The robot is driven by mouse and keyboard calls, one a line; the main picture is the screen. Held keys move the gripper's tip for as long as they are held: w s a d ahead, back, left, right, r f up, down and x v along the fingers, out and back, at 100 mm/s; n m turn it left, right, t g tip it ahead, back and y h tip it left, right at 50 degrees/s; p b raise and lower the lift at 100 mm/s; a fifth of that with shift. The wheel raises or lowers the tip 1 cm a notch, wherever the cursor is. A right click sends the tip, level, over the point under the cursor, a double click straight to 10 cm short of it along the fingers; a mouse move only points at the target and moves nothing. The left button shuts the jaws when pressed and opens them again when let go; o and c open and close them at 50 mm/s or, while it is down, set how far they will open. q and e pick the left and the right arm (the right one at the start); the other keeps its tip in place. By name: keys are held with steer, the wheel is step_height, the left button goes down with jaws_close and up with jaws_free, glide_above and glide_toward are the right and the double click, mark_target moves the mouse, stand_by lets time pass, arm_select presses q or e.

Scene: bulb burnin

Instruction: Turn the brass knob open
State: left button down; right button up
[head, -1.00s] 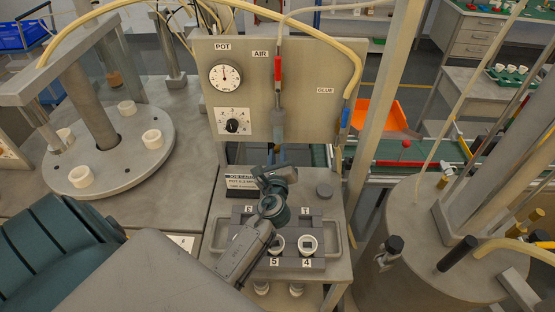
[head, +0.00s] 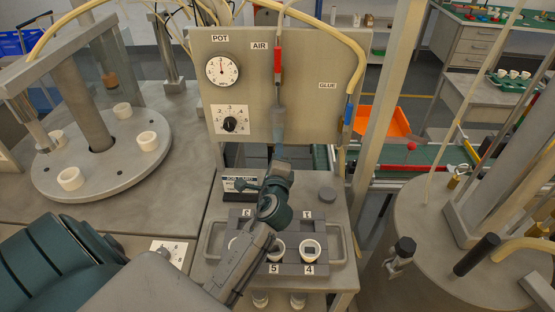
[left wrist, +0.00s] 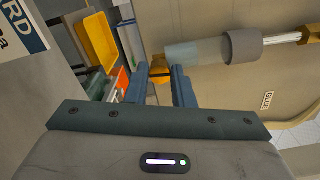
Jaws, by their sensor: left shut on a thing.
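The brass knob (left wrist: 160,68) shows as a small orange-brass piece between the two blue fingers in the left wrist view, below the clear end of a hanging cylinder. My left gripper (left wrist: 161,88) is shut on it. In the head view my left gripper (head: 279,155) is at the lower end of the grey AIR cylinder (head: 279,122), in front of the panel. The fingers and wrist hide the knob there. My right gripper is not in view.
The upright panel (head: 325,115) carries a gauge (head: 222,70) and a dial (head: 230,124). Below my arm is a grey block (head: 318,230) with numbered places holding white cups. A round plate with white rings (head: 70,178) stands left, a grey tank (head: 440,260) right.

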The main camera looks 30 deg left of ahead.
arm_select(q)
steer(key=shift+f+n+b, duration=0.1)
steer(key=shift+n+b, duration=0.2)
steer(key=shift+n, duration=0.3)
steer(key=c, duration=1.3)
jaws_free()
steer(key=shift+s, duration=0.1)
steer(key=shift+o, duration=0.2)
steer(key=b+v, duration=0.2)
steer(key=v, duration=0.9)
steer(key=shift+b, duration=0.35)
